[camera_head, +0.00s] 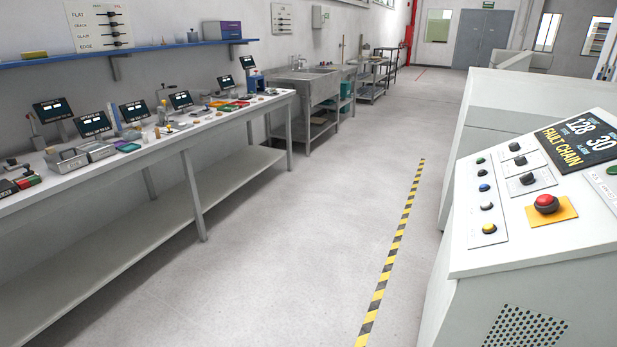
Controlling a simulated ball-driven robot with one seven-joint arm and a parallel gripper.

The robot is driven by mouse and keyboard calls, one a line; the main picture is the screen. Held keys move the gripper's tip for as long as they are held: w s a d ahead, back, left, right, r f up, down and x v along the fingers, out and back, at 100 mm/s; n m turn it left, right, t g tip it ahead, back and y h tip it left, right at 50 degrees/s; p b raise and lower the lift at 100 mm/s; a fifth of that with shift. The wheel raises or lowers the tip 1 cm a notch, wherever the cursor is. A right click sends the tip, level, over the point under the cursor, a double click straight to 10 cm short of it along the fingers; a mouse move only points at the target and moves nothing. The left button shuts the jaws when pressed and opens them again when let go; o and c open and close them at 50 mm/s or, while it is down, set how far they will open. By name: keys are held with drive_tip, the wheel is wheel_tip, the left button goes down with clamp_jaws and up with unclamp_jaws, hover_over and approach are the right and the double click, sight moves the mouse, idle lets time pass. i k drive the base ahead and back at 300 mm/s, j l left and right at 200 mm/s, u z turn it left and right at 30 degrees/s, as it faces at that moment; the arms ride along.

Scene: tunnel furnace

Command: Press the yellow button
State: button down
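The yellow button (489,228) is the lowest in a column of small round buttons on the sloped control panel (510,246) at the right. Above it in the same column are a white button (486,206), a blue button (484,187) and others. A large red mushroom button (546,203) on an orange-yellow plate (563,211) is to its right. Nothing touches or covers the yellow button. My gripper is not in view.
Black knobs (527,179) and a "FAULT CHAIN" display (577,141) share the panel. A long workbench (160,148) with instruments lines the left wall, with a sink unit (310,88) beyond. The floor between is clear, with a yellow-black stripe (397,240).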

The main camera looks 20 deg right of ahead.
sight(488, 226)
drive_tip(key=i+u, duration=0.35)
drive_tip(key=i, duration=0.5)
drive_tip(key=i+l+u, duration=0.1)
drive_tip(key=i+u, duration=0.2)
drive_tip(key=i, duration=0.55)
drive_tip(key=i+z, duration=0.2)
drive_tip(key=i, duration=0.3)
drive_tip(key=i+z, duration=0.25)
drive_tip(key=i, duration=0.25)
drive_tip(key=i+j+z, duration=0.2)
drive_tip(key=i, duration=0.25)
drive_tip(key=i+l+z, duration=0.1)
drive_tip(key=i+z, duration=0.2)
drive_tip(key=i, duration=0.3)
drive_tip(key=i+z, duration=0.3)
drive_tip(key=i, duration=0.25)
drive_tip(key=i+j+z, duration=0.3)
drive_tip(key=i, duration=0.25)
drive_tip(key=i+z, duration=0.15)
drive_tip(key=z, duration=3.45)
